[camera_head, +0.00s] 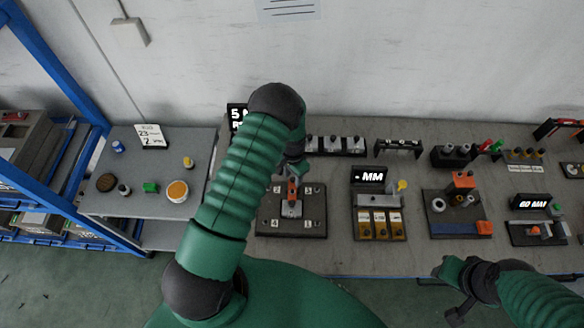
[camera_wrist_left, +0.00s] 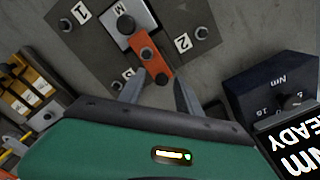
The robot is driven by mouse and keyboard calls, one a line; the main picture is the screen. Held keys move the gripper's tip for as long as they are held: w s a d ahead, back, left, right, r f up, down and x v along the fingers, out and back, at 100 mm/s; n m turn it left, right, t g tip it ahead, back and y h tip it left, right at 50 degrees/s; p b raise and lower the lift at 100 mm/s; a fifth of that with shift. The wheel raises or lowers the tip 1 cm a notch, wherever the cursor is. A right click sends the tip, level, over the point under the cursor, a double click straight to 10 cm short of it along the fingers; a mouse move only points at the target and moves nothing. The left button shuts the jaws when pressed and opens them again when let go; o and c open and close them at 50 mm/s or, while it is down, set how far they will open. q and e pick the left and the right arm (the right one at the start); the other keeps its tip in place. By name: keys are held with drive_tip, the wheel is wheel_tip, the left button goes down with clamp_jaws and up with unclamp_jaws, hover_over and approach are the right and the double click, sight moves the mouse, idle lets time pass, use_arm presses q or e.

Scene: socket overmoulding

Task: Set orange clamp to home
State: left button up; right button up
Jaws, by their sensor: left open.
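The orange clamp (camera_head: 292,190) sits on a grey metal block (camera_head: 292,209) at the middle of a dark plate (camera_head: 265,222) with numbered labels and corner bolts. In the left wrist view the orange clamp (camera_wrist_left: 150,59) is a bar with dark knobs, reaching from the block toward my gripper. My left gripper (camera_wrist_left: 160,80) is open, with its fingers on either side of the clamp's near end; I cannot tell whether they touch it. In the head view the left gripper (camera_head: 295,168) is above the plate's back, partly hidden by my arm. My right gripper (camera_head: 458,290) is at the lower right, away from the bench fixtures.
A dark box with a dial (camera_wrist_left: 275,90) and a READY display (camera_wrist_left: 298,140) stand close to the left gripper. A fixture with yellow blocks (camera_head: 379,224) is right of the plate. A side table (camera_head: 140,205) with small parts stands at left.

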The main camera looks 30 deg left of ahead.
sight(292, 180)
use_arm(q)
wheel_tip(292, 180, up, 16)
drive_tip(key=b, duration=0.3)
drive_tip(key=shift+a+b, duration=0.2)
drive_tip(key=shift+b, duration=0.2)
drive_tip(key=shift+s+f, duration=0.1)
drive_tip(key=shift+f, duration=0.05)
